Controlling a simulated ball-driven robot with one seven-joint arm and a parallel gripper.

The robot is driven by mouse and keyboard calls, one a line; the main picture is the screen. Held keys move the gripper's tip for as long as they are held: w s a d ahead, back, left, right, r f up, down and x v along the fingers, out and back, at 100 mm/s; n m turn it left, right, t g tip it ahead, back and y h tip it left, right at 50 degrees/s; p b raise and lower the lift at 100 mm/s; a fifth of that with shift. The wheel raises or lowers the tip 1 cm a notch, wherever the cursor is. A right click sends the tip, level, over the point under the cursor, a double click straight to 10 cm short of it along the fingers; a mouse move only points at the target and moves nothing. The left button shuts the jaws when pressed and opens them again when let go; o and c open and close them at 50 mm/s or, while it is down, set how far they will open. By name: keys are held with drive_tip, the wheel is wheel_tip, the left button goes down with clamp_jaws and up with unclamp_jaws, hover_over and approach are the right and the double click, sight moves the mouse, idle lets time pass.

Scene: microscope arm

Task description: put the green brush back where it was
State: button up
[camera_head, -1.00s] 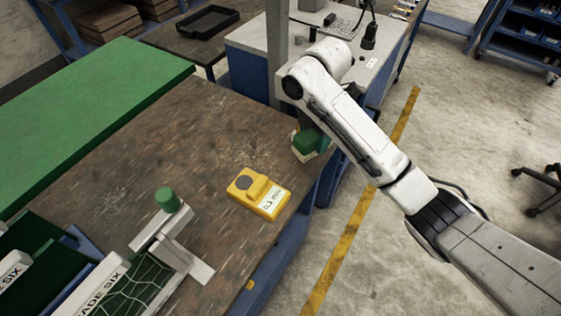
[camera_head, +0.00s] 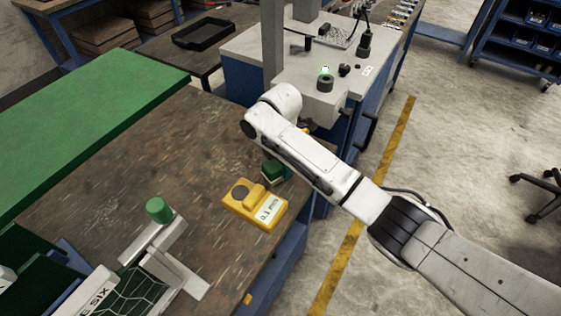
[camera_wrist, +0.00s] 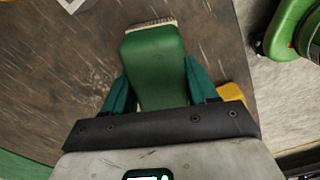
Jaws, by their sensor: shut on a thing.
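The green brush (camera_wrist: 157,62) has a row of pale bristles, seen at the top of the wrist view. My gripper (camera_wrist: 157,78) is shut on it, with a teal finger at each side of the green body. In the head view the brush (camera_head: 273,169) shows just behind the yellow device, partly covered by my arm. My fingers are mostly hidden there. The brush is over the brown tabletop near its right edge. I cannot tell whether it touches the surface.
A yellow device (camera_head: 255,207) with a grey knob stands close to the brush. A white frame with a green knob (camera_head: 159,210) and netting is at the lower left. The brown tabletop (camera_head: 150,140) is clear left of the brush. A grey bench (camera_head: 240,45) stands behind.

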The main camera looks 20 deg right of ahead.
drive_tip(key=shift+f, duration=0.1)
drive_tip(key=shift+f, duration=0.1)
drive_tip(key=o, duration=0.9)
drive_tip(key=shift+o, duration=0.2)
wheel_tip(320, 180, up, 12)
drive_tip(key=shift+r, duration=0.2)
